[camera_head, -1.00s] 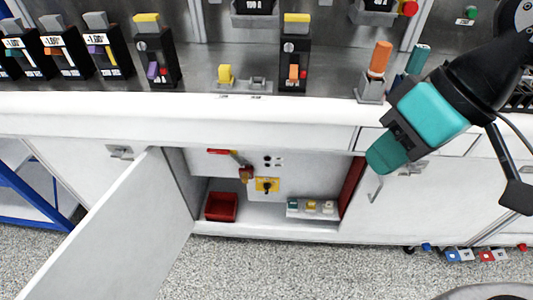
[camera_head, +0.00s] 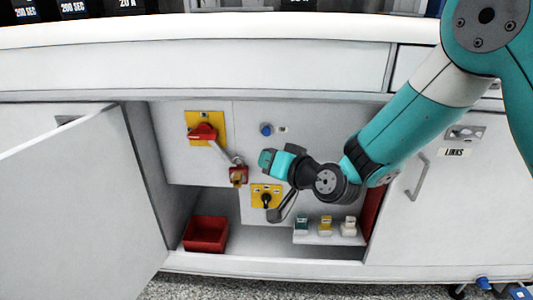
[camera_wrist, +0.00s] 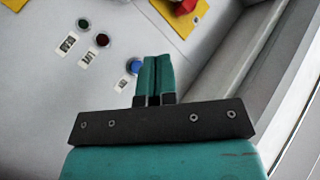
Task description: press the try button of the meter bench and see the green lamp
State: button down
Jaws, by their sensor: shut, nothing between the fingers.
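A blue round button (camera_head: 266,129) with a small label beside it sits on the pale panel inside the open cupboard. It also shows in the wrist view (camera_wrist: 134,67), just left of my fingertips. A dark green round piece (camera_wrist: 83,23) and a dark red one (camera_wrist: 102,40) sit further up-left there, each with a label. No clear glow shows on the green one. The label text is too small to read. My gripper (camera_head: 265,160) is shut and empty in front of the panel, below the blue button in the head view. I cannot tell whether it touches anything.
A red bin (camera_head: 205,234) and a small rack (camera_head: 329,239) stand below. The open door (camera_head: 85,210) is left.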

aim_at(266, 131)
jog(key=shift+w+a+t, duration=0.1)
jog(key=shift+a+t, duration=0.3)
jog(key=shift+a, duration=0.15)
jog(key=shift+w, duration=0.1)
jog(key=shift+w+d+p, duration=0.2)
jog(key=shift+w+p, duration=0.5)
jog(key=shift+w, duration=3.65)
jog(key=shift+w, duration=0.4)
jog(key=shift+w, duration=0.5)
jog(key=shift+s, duration=0.95)
